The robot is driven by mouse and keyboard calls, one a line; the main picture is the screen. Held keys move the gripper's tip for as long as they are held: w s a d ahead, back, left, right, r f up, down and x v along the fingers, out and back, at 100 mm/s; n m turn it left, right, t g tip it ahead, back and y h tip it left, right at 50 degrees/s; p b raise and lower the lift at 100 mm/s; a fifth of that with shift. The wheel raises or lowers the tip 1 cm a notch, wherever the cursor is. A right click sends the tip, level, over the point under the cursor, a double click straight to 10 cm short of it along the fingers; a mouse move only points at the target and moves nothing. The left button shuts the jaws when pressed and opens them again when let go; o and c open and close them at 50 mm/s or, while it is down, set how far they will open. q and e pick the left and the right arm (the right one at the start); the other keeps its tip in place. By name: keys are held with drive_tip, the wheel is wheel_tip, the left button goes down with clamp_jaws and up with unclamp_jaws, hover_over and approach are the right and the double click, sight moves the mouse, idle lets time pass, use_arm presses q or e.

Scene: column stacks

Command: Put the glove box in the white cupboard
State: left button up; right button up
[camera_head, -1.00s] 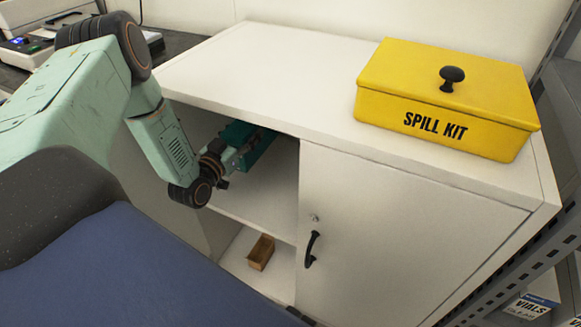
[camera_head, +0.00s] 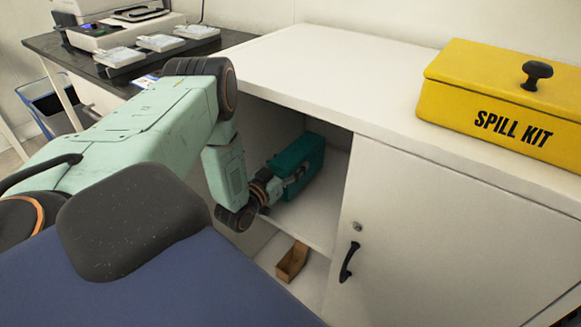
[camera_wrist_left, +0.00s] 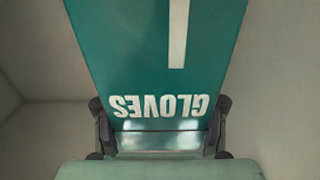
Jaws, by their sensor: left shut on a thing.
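The teal glove box (camera_head: 303,160) is inside the open left half of the white cupboard (camera_head: 300,50), at the upper shelf (camera_head: 308,218). Its lettering "GLOVES" reads upside down in the left wrist view, where the box (camera_wrist_left: 150,60) fills the middle. My left gripper (camera_head: 290,180) is shut on the near end of the box, with a finger on each side of it in the left wrist view (camera_wrist_left: 159,130). I cannot tell whether the box's underside touches the shelf. My right gripper is not in view.
A small brown open box (camera_head: 292,262) sits on the lower shelf. The right cupboard door (camera_head: 440,250) is closed, with a black handle. A yellow spill kit (camera_head: 500,105) stands on top. A dark bench with devices (camera_head: 130,50) is at the left.

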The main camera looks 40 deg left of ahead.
use_arm(q)
drive_tip(key=shift+r, duration=0.25)
drive_tip(key=shift+f, duration=0.5)
drive_tip(key=shift+b, duration=0.45)
drive_tip(key=o, duration=1.6)
drive_tip(key=shift+s+d+f, duration=0.15)
drive_tip(key=shift+f, duration=0.05)
